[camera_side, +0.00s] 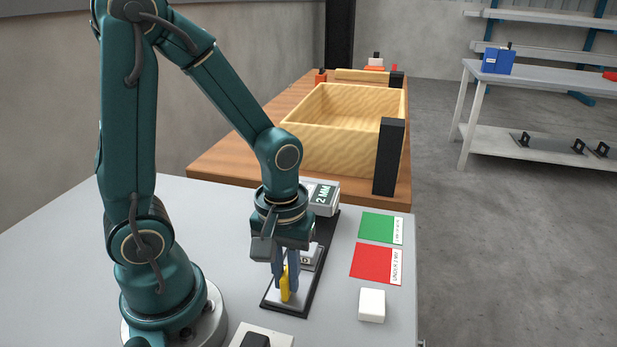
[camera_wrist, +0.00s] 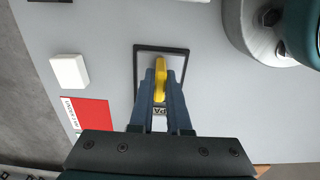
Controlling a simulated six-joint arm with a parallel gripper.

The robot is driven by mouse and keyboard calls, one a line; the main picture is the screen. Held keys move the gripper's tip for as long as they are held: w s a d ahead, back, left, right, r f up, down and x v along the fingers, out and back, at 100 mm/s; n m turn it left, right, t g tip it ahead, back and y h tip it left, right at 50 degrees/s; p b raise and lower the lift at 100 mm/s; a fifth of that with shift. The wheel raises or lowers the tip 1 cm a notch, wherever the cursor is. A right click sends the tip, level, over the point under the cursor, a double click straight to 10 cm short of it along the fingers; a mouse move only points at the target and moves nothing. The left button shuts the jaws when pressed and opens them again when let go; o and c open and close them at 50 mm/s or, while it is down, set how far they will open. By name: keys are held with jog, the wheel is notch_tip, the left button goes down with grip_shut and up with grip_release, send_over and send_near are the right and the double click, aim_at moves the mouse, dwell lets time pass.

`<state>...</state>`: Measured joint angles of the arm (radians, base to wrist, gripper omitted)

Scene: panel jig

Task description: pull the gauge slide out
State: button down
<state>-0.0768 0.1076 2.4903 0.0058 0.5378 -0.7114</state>
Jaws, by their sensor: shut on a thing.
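The gauge is a long dark base (camera_side: 318,262) lying on the grey table, with a light top plate and a grey block marked "2 MM" (camera_side: 323,197) at its far end. A yellow handle (camera_side: 285,284) stands at the near end and appears to belong to the slide. My gripper (camera_side: 285,285) points down over this end, its blue fingers shut on the yellow handle. In the wrist view the handle (camera_wrist: 160,80) sits between my fingertips (camera_wrist: 160,88). The fingers hide part of the slide and its lettering.
A green card (camera_side: 377,227) and a red card (camera_side: 371,263) lie right of the gauge, with a white block (camera_side: 372,305) in front of them. A wooden box (camera_side: 345,115) and a black post (camera_side: 389,157) stand behind. A dark-topped fixture (camera_side: 257,340) is at the near edge.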

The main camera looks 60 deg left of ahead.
jog(key=c, duration=0.9)
grip_release()
jog(key=shift+r, duration=2.55)
jog(key=shift+d, duration=0.1)
jog(key=shift+w+r, duration=0.1)
jog(key=shift+r, duration=0.15)
jog(key=r+m+t, duration=0.2)
jog(key=m, duration=0.1)
jog(key=s+r+m+t, duration=0.1)
jog(key=r+m, duration=0.1)
jog(key=m, duration=0.1)
jog(key=d+r+m+t, duration=0.1)
jog(key=r+m+t, duration=0.1)
jog(key=r+m, duration=0.1)
jog(key=shift+s+t, duration=0.25)
jog(key=shift+t, duration=0.05)
